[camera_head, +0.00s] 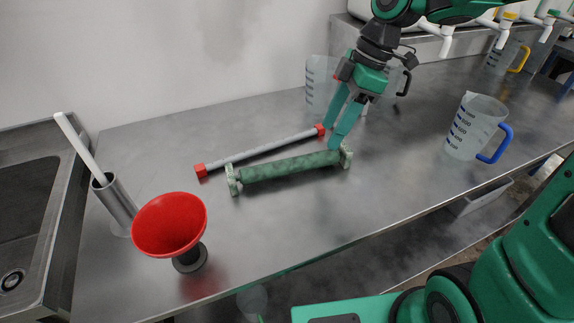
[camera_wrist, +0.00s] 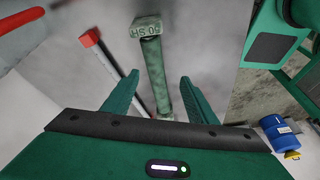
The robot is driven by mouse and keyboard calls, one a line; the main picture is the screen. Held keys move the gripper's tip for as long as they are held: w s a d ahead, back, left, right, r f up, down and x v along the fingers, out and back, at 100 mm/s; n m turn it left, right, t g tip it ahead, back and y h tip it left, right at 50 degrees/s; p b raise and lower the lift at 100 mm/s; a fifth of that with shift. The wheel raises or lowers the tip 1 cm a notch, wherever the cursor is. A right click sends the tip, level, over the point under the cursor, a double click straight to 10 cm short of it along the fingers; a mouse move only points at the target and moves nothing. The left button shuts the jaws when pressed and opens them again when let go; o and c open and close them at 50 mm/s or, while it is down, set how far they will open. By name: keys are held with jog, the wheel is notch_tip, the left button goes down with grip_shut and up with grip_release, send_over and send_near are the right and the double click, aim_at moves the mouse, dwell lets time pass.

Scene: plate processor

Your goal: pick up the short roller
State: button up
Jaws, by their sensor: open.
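A green roller (camera_head: 290,166) with pale green end blocks lies on the metal table, and I take it as the short roller. In the wrist view the roller (camera_wrist: 155,70) runs away from me between my fingers, its far end block marked with dark lettering. My gripper (camera_head: 330,135) is open above the table near the roller's right end. The wrist view shows the open gripper (camera_wrist: 159,82) with one finger on each side of the roller and visible gaps. I cannot tell its exact height above the roller.
A grey rod (camera_head: 262,149) with red ends lies close behind the roller. A red funnel (camera_head: 169,225) and a metal cylinder holding a white stick (camera_head: 80,148) stand left. A blue-handled jug (camera_head: 475,127) stands right, a clear jug (camera_head: 318,85) behind. The table front is clear.

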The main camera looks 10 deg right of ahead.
aim_at(294, 159)
jog(key=a+n, duration=0.2)
jog(key=a, duration=0.1)
jog(key=a+n, duration=0.1)
jog(key=shift+w+a+r+y, duration=0.1)
jog(key=shift+w+a+y, duration=0.05)
jog(key=shift+w+y, duration=0.15)
jog(key=shift+g, duration=0.3)
jog(key=x, duration=0.4)
jog(key=shift+s+a, duration=0.1)
jog(key=shift+a, duration=0.2)
jog(key=shift+x, duration=3.3)
jog(key=shift+w+d, duration=0.15)
jog(key=shift+w, duration=0.05)
grip_shut()
